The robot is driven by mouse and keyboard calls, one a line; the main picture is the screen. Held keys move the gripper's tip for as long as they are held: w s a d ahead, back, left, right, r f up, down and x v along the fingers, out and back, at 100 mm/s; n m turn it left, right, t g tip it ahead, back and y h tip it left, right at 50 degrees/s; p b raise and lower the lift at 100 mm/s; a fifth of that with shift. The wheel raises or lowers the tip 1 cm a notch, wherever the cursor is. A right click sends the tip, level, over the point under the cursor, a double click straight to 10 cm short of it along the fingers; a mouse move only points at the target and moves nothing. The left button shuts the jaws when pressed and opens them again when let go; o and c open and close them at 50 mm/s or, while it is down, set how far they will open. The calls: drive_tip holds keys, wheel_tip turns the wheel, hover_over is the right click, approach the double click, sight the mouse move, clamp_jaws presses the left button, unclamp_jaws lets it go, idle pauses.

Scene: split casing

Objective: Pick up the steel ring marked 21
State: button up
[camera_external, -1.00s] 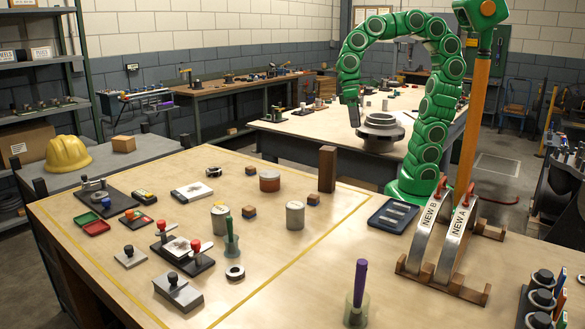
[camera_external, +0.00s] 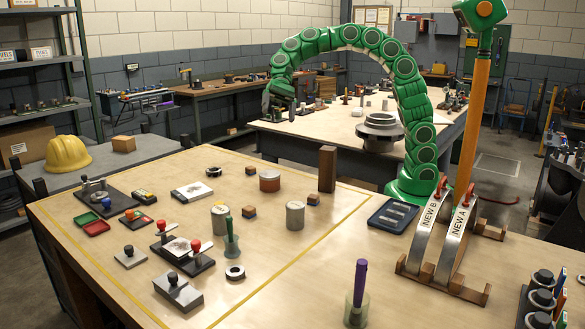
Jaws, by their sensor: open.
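A small steel ring (camera_external: 235,272) lies flat near the front of the yellow-outlined area of the wooden table. A second ring-shaped piece (camera_external: 214,171) with dark parts lies near the back of that area. No number can be read on either, so I cannot tell which is marked 21. My gripper (camera_external: 267,108) hangs from the end of my green arm, high over the back of the scene, well away from both rings. It is open and appears empty; its fingers are small and dark here.
A green-handled tool (camera_external: 231,245) stands close behind the front ring. A stamp-like grey block (camera_external: 178,291) is to its left.

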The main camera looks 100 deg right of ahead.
drive_tip(key=w+d+f+m+t, duration=0.2)
drive_tip(key=w+d+f+m, duration=0.15)
drive_tip(key=w+d, duration=0.45)
drive_tip(key=w+d+f+m+t+y, duration=0.1)
drive_tip(key=w+d+f+m+t, duration=0.15)
drive_tip(key=w+d+m, duration=0.5)
drive_tip(key=w+d+f+m+t, duration=0.15)
drive_tip(key=w+d, duration=0.35)
drive_tip(key=d, duration=0.6)
approach(216, 168)
drive_tip(key=a, duration=0.2)
drive_tip(key=shift+w+a+f+t, duration=0.25)
drive_tip(key=shift+w+a+t, duration=0.1)
drive_tip(key=shift+a+t, duration=0.05)
drive_tip(key=shift+w+a+f, duration=0.25)
drive_tip(key=shift+a+f, duration=0.05)
drive_tip(key=shift+x, duration=3.45)
drive_tip(key=c, duration=1.4)
drive_tip(key=shift+r, duration=0.1)
